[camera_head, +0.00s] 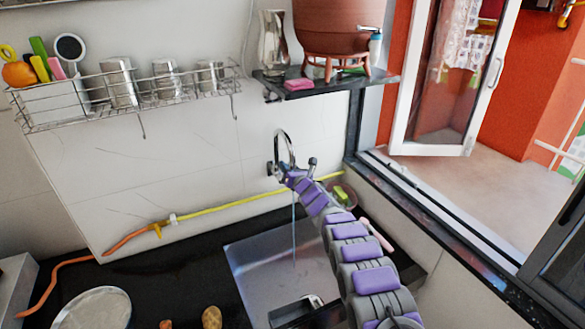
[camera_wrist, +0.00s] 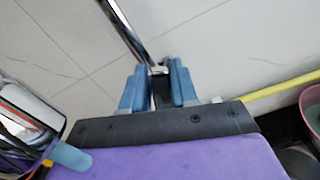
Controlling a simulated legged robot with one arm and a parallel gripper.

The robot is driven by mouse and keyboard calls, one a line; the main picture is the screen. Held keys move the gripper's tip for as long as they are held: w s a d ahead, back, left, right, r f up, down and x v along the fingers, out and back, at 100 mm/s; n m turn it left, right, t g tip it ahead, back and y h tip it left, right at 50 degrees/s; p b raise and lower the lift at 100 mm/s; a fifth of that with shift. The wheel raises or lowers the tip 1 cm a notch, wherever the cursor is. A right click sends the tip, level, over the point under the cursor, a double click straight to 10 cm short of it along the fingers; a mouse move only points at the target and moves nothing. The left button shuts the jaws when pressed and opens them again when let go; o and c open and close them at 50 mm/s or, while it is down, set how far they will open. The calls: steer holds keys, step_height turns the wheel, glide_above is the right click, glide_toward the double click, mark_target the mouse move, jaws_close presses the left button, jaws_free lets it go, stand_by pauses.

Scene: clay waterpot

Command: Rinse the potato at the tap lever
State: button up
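The chrome tap (camera_head: 284,148) stands on the wall behind the sink. A knob-like lever (camera_head: 312,163) shows at its right. A thin bluish water stream (camera_head: 294,225) runs down into the sink (camera_head: 262,262). My gripper (camera_head: 287,174) is at the tap, under its spout. In the wrist view, the blue fingers of my gripper (camera_wrist: 158,80) stand apart on either side of a dark part, with the chrome tap pipe (camera_wrist: 128,32) just beyond. Whether they grip it is unclear. A brown, potato-like item (camera_head: 211,317) lies on the black counter, left of the sink, cut by the frame edge.
A yellow-orange hose (camera_head: 215,209) runs along the wall. A wire rack (camera_head: 125,97) with metal cups hangs at left. A shelf (camera_head: 335,84) bears a clay pot (camera_head: 333,24). A pink bowl (camera_wrist: 311,112) is right of my gripper. A round metal lid (camera_head: 92,308) lies at the counter's left.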

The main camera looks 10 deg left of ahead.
steer(key=o, duration=0.4)
steer(key=shift+d, duration=0.1)
steer(key=shift+c, duration=0.2)
steer(key=shift+s, duration=0.1)
steer(key=v, duration=1.7)
steer(key=shift+d, duration=0.3)
